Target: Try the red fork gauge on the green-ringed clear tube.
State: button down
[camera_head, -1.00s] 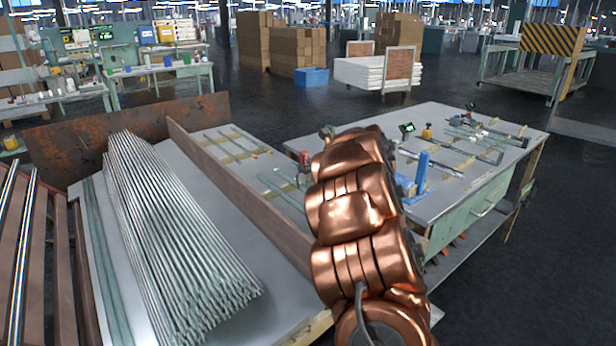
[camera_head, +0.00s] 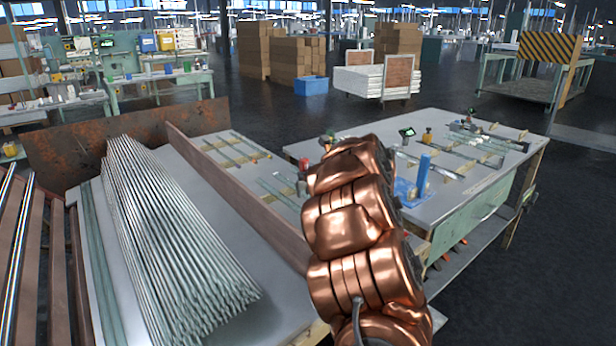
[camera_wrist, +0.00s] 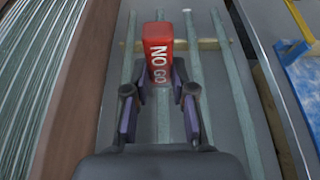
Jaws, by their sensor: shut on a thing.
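The red gauge (camera_wrist: 158,52), a block lettered NO GO, stands between the fingers of my gripper (camera_wrist: 161,88) in the wrist view. My gripper is shut on it. The gauge's fork end is hidden. Several pale green tubes (camera_wrist: 228,75) lie lengthwise beneath and beside the gauge, across a wooden strip (camera_wrist: 208,44). I cannot tell whether the gauge touches a tube. No green ring can be made out on any tube. In the head view my arm hides the gripper; a small red thing (camera_head: 303,162) shows beside the arm, perhaps the gauge.
A brown board (camera_wrist: 82,85) runs along the left, with a stack of glass tubing (camera_wrist: 35,70) beyond it. A blue tray (camera_wrist: 306,78) lies at right. In the head view, a blue upright (camera_head: 423,172) stands on the right table (camera_head: 350,130).

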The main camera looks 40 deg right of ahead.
aim_at(308, 194)
jog(key=shift+f+b, duration=2.35)
jog(key=shift+f+b, duration=0.95)
jog(key=shift+b, duration=0.3)
dwell(1.7)
jog(key=shift+r, duration=0.1)
notch_tip(308, 194, up, 7)
jog(key=p, duration=0.4)
dwell(1.5)
dwell(0.4)
